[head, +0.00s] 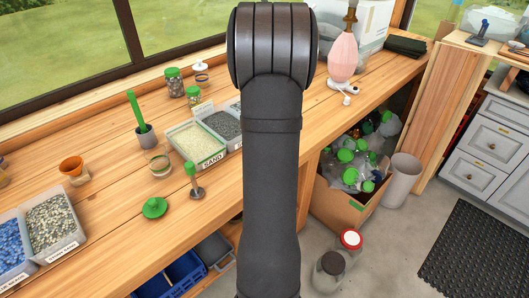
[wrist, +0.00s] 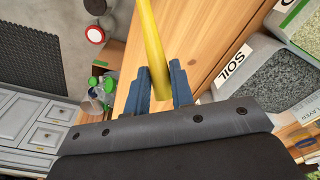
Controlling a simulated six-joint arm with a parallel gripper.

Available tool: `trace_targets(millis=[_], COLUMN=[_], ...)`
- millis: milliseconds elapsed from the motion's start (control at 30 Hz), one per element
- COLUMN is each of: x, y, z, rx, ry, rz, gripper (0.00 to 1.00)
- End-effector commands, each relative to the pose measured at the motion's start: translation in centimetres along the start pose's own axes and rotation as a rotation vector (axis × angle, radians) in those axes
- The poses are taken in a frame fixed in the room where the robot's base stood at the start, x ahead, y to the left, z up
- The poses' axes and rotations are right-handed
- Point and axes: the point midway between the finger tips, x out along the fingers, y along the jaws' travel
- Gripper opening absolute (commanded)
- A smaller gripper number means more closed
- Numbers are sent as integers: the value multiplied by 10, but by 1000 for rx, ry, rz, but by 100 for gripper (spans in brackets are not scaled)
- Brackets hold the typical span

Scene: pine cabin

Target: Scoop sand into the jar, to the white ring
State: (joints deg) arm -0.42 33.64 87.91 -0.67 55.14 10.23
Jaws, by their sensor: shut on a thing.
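My gripper (wrist: 158,80) is shut on a long yellow handle (wrist: 151,38), which stands between the two blue fingers; its far end is out of the wrist view. In the head view my arm hides the gripper. The sand tray (head: 184,131), labelled SAND, holds pale sand on the bench left of my arm. An open glass jar (head: 157,167) stands on the bench left of the sand; a white ring on it is too small to make out.
The soil tray (wrist: 252,60) is beside the sand, with a grey cup and green handle (head: 137,108), a green-handled tool (head: 193,180) and a green disc (head: 154,208) nearby. Bare bench lies in front.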

Motion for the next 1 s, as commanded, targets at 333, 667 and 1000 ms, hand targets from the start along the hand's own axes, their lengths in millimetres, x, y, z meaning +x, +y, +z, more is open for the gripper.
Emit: trace_targets(millis=[333, 667, 1000], x=[-57, -110, -132], y=[-109, -252, -314], z=[-67, -85, -79], rx=[-122, -435, -569], ry=[115, 191, 229], rz=[-15, -68, -100], gripper=[0, 0, 0])
